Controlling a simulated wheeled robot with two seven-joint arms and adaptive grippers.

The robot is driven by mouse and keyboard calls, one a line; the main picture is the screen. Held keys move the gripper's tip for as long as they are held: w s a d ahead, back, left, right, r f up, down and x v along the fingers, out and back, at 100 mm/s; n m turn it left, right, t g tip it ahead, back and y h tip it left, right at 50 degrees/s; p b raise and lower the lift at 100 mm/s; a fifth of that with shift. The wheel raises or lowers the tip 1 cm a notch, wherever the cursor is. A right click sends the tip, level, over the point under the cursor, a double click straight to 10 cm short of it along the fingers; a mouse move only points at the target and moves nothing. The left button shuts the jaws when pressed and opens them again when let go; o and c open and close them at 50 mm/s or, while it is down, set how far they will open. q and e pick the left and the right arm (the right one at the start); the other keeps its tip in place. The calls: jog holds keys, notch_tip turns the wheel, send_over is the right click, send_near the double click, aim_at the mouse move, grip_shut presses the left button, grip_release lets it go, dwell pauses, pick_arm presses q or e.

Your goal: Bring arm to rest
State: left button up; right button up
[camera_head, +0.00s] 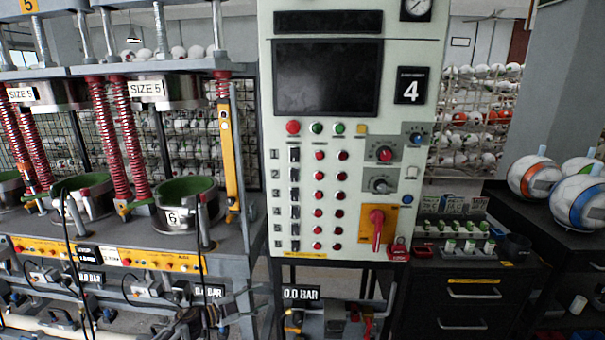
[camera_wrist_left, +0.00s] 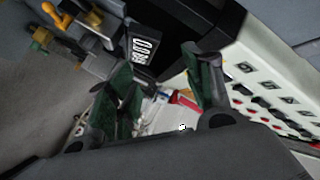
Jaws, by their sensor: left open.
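My left gripper (camera_head: 208,318) shows small and dark at the bottom edge of the head view, in front of the lower part of the ball press; its outline there is hard to make out. In the left wrist view my left gripper (camera_wrist_left: 157,72) has its two dark green fingers apart, with nothing held between them. A black pressure display (camera_wrist_left: 143,48) stands beyond the fingers. My right gripper is in neither view.
A white control panel (camera_head: 340,205) with buttons and a red rotary switch (camera_head: 376,228) stands in the middle. The ball press (camera_head: 125,240) with red springs is at the left. A dark drawer cabinet (camera_head: 465,290) and balls (camera_head: 535,177) are at the right.

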pick_arm(q)
jog(key=s+a+f+n+y, duration=0.4)
jog(key=s+f, duration=0.3)
jog(key=f, duration=0.5)
jog(key=s+a+f+n+y, duration=0.35)
jog(key=s+f, duration=0.25)
jog(key=f, duration=0.5)
jog(key=s+a+f+n+y, duration=0.4)
jog(key=s+f, duration=0.3)
jog(key=f, duration=0.5)
jog(key=s+f+n+g, duration=0.2)
jog(key=s+f, duration=0.4)
jog(key=s, duration=0.8)
jog(key=s+a+f+n+g+y, duration=0.1)
jog(key=s+f+g, duration=0.2)
jog(key=s, duration=1.1)
jog(key=s+f+n+g+y, duration=0.1)
jog(key=s+f+n+g, duration=0.1)
jog(key=s+f, duration=0.6)
jog(key=s+g, duration=0.1)
jog(key=s, duration=0.5)
jog(key=shift+s+a+f+n, duration=0.3)
jog(key=shift+a+n, duration=0.05)
